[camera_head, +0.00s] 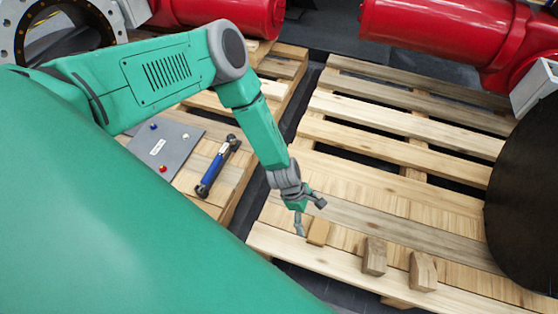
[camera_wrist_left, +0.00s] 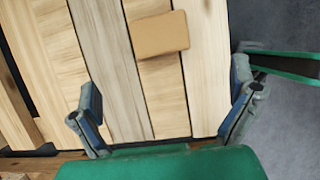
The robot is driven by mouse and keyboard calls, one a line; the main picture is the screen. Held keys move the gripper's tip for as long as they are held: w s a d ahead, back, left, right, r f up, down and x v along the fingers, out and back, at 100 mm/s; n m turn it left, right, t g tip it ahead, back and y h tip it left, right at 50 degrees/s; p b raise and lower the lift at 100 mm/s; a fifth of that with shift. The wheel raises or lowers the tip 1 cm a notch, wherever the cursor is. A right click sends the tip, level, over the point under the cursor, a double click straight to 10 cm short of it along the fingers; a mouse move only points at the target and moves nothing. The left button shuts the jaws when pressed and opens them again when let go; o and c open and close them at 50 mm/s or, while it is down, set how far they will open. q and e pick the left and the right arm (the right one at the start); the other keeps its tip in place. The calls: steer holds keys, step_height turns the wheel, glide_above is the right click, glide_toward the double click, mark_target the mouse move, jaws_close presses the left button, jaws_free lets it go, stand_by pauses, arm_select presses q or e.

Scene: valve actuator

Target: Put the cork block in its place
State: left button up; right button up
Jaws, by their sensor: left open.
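The cork block (camera_head: 318,232) is a small tan block lying on the front part of the right wooden pallet (camera_head: 345,131). In the left wrist view the cork block (camera_wrist_left: 161,34) lies flat across the slats, beyond the fingertips. My left gripper (camera_head: 310,215) reaches down from the left, just above and beside the block. Its two fingers are spread wide in the left wrist view (camera_wrist_left: 166,92), with nothing between them. The block appears apart from both fingers. My right gripper is not in view. I cannot identify the block's place.
Two wooden blocks (camera_head: 374,256) (camera_head: 422,271) stand to the right on the same pallet. A grey panel (camera_head: 165,147) and a blue-handled tool (camera_head: 218,166) lie on the left pallet. Red pipes (camera_head: 440,35) run behind. A large dark disc (camera_head: 525,200) stands at right.

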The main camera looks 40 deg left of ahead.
arm_select(q)
steer(key=s+a+r+m+g+y, duration=0.1)
steer(key=s+r+m, duration=0.2)
steer(key=s+m, duration=0.3)
steer(key=s+a+r+m+y, duration=0.1)
steer(key=s+r+m, duration=0.3)
steer(key=s+m, duration=0.1)
steer(key=s+a+r+m+y, duration=0.2)
steer(key=s+a+r+m, duration=0.7)
steer(key=r+m, duration=0.1)
steer(key=shift+s+r+m, duration=0.15)
steer(key=shift+r+m, duration=0.25)
step_height(320, 180, up, 12)
steer(key=p, duration=1.2)
steer(key=shift+r, duration=0.2)
